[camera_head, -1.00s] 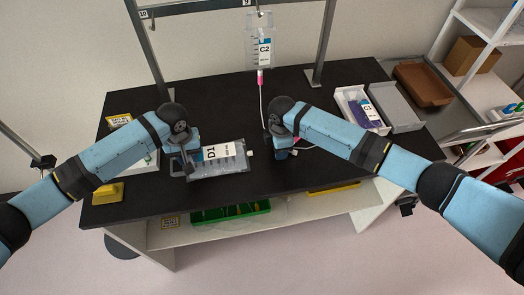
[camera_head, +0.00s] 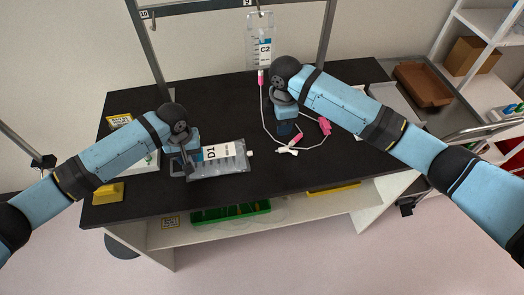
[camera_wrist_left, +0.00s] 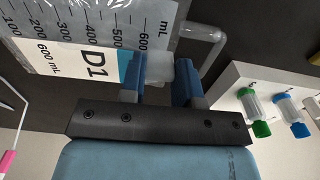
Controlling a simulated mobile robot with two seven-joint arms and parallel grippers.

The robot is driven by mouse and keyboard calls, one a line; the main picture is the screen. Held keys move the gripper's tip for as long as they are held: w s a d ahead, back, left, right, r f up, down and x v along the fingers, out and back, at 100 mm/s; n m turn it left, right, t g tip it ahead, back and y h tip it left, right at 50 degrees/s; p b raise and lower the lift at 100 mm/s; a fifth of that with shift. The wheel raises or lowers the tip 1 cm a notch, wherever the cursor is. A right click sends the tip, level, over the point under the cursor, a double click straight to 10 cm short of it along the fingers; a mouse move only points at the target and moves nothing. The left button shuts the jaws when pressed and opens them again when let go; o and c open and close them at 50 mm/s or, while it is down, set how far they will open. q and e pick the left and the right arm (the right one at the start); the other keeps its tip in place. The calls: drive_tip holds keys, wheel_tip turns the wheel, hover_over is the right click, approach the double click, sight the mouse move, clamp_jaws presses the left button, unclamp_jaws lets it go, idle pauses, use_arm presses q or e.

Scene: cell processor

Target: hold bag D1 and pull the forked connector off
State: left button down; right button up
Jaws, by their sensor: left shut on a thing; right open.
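Bag D1 (camera_head: 228,165), clear with a white and blue label, lies on the black table. My left gripper (camera_head: 190,172) is shut on its left end; in the left wrist view, a translucent piece at the bag's end sits between the fingers (camera_wrist_left: 158,75). The forked connector (camera_head: 287,150), a small white piece on thin white tubing, lies on the table right of the bag, apart from the bag's right tip. My right gripper (camera_head: 286,131) is open and points down above the table, just behind the connector. Whether it touches any tubing cannot be told.
Bag C2 (camera_head: 260,45) hangs from the rail, with a pink piece below and tubing running down. A pink clamp (camera_head: 325,126) lies on the tubing at right. A grey tray (camera_head: 395,103) and brown tray (camera_head: 422,84) stand at back right. The front right tabletop is clear.

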use_arm(q)
drive_tip(key=c, duration=0.8)
unclamp_jaws()
